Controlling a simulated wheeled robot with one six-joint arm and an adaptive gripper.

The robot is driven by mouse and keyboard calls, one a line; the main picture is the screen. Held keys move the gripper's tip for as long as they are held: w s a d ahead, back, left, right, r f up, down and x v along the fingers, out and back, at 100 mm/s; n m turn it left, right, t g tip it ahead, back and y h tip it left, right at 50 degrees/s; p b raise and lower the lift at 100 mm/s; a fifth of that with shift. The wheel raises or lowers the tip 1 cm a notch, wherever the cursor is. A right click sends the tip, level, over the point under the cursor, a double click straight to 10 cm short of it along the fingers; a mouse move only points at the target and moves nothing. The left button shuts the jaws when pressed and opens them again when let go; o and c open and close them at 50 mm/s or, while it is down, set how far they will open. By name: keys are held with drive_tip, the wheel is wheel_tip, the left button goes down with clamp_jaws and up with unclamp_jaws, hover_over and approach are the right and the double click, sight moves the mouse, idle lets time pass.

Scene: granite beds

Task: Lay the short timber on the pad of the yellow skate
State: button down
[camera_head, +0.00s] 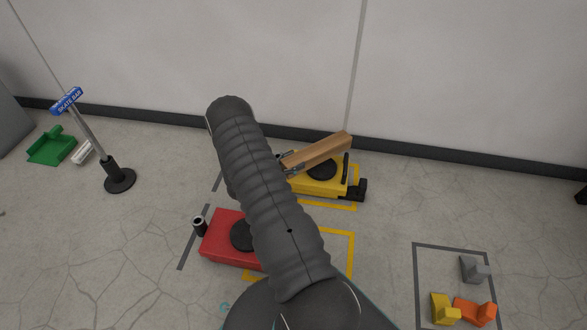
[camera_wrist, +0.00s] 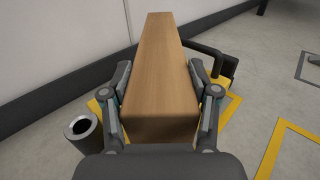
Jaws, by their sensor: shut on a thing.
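The short timber (camera_head: 322,150) is a light brown wooden beam, held above the yellow skate (camera_head: 318,187) in the head view. My gripper (camera_head: 289,162) is shut on the timber near its left end, partly behind my arm. In the wrist view the timber (camera_wrist: 162,80) runs away from me between both fingers of my gripper (camera_wrist: 163,108). The yellow skate's round dark pad (camera_head: 322,171) shows partly below the timber. In the wrist view the timber hides most of the skate. I cannot tell whether timber and pad touch.
A red skate (camera_head: 222,238) with a dark pad stands nearer, partly behind my arm. A sign post (camera_head: 108,170) and a green dustpan-like thing (camera_head: 52,147) are at left. Grey, yellow and orange blocks (camera_head: 474,312) lie at lower right. The wall (camera_head: 440,90) is close behind.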

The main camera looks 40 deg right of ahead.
drive_tip(key=shift+f+b, duration=0.3)
drive_tip(key=shift+f, duration=1.4)
drive_tip(key=shift+c, duration=1.2)
unclamp_jaws()
drive_tip(key=shift+f, duration=0.15)
